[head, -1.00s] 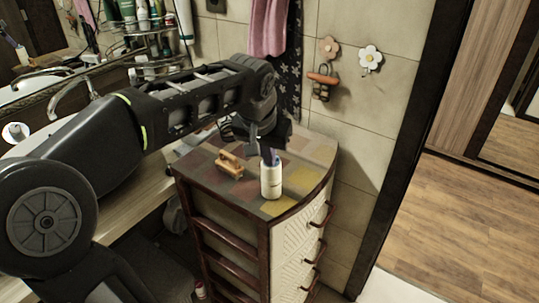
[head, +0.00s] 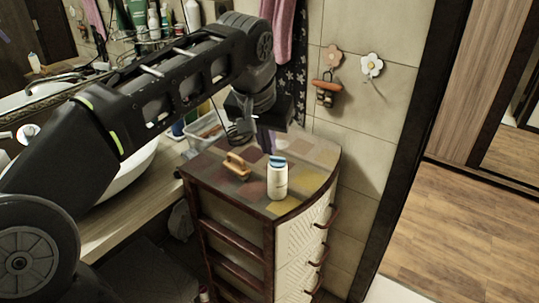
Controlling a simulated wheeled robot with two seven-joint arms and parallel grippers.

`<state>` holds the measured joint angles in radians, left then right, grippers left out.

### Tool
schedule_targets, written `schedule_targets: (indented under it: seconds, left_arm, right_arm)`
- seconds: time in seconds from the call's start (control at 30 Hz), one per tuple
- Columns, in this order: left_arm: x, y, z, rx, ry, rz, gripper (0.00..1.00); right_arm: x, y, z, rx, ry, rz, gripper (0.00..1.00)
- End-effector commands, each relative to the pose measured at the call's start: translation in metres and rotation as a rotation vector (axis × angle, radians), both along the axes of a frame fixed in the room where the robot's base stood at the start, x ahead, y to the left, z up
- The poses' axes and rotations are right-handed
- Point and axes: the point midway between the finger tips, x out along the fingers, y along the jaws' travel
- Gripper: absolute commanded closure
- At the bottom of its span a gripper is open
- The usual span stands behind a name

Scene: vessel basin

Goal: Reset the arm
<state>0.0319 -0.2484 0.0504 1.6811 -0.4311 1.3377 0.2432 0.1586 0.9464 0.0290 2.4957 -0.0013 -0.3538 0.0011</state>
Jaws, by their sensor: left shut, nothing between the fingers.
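My left gripper (head: 268,141) hangs from the arm that comes in from the left. It points down, shut and empty, above the back of the small cabinet (head: 311,187). A white bottle with a blue top (head: 277,180) stands upright on the cabinet top, in front of and below the gripper and apart from it. My right gripper is not in view.
A wooden-handled brush (head: 237,166) lies on the cabinet top, left of the bottle. A clear plastic container (head: 205,130) and a white basin (head: 127,172) are on the counter at left. Flower hooks (head: 371,64) are on the tiled wall.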

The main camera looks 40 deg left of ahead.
Motion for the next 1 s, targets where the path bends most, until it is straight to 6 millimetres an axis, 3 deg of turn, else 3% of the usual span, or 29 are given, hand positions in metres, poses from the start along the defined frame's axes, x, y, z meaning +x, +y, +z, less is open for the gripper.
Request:
schedule_targets:
  seconds: [0.73,0.87,1.0]
  left_arm:
    - [0.000,-0.001,0.008,0.003,-0.011,-0.008,1.00]
    - [0.020,-0.004,0.016,0.005,-0.097,-0.035,1.00]
    - [0.063,-0.025,0.013,-0.015,-0.260,-0.110,1.00]
  right_arm:
    - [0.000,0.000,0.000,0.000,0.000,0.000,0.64]
    - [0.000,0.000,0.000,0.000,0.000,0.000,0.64]
    - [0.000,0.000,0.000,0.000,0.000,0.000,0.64]
